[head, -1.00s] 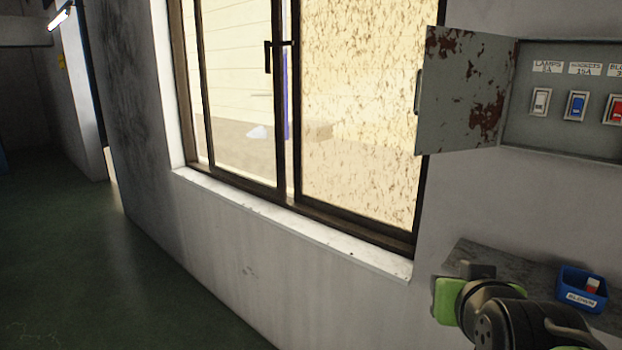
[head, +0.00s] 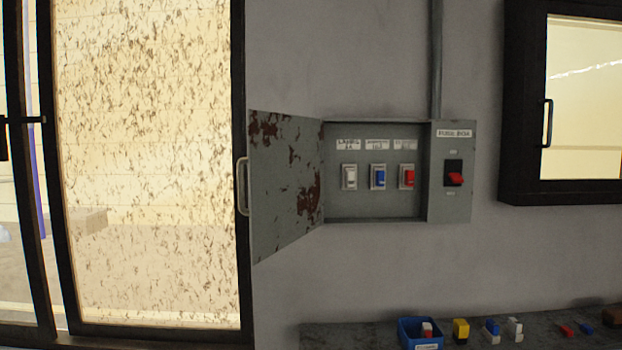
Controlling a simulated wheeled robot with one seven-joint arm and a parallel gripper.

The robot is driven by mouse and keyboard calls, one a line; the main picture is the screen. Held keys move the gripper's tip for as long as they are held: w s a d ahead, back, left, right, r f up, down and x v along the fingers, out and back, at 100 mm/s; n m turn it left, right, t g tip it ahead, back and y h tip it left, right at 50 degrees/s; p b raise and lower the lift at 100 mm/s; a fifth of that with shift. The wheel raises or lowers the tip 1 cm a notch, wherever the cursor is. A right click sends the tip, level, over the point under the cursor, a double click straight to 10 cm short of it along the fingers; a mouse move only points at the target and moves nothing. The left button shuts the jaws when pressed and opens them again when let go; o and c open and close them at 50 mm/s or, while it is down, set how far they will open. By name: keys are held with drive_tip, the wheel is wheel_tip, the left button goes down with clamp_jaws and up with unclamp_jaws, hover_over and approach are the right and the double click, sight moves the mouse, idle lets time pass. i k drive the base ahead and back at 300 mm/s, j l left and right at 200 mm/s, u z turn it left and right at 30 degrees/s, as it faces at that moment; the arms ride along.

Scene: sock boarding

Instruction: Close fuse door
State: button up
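The fuse door (head: 285,185) is a grey metal panel with rust patches. It stands wide open, hinged at the left side of the fuse box (head: 374,205) and swung out to the left. Its handle (head: 242,186) is on the free left edge, in front of the window frame. Inside the box are a white fuse (head: 349,176), a blue fuse (head: 378,176) and a red fuse (head: 407,177), with labels above. A red switch (head: 455,179) is on the box's right part. My gripper is not in view now.
A grey shelf (head: 353,336) runs below the box. It bears a blue bin (head: 419,335), a yellow fuse (head: 461,330) and several other small fuses. A dark-framed cabinet or window (head: 524,110) is at the right. The wall between is clear.

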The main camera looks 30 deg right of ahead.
sight(282, 158)
drive_tip(key=i+j+z, duration=0.2)
drive_tip(key=z, duration=0.25)
drive_tip(key=i+j+z, duration=0.1)
drive_tip(key=j+z, duration=0.35)
drive_tip(key=i+j+z, duration=0.1)
drive_tip(key=j+z, duration=0.75)
drive_tip(key=j+u, duration=0.1)
drive_tip(key=j, duration=0.2)
drive_tip(key=j+u, duration=1)
drive_tip(key=i+j, duration=0.2)
drive_tip(key=i, duration=0.15)
drive_tip(key=k+l+u, duration=0.1)
drive_tip(key=k+l, duration=0.1)
drive_tip(key=k, duration=0.1)
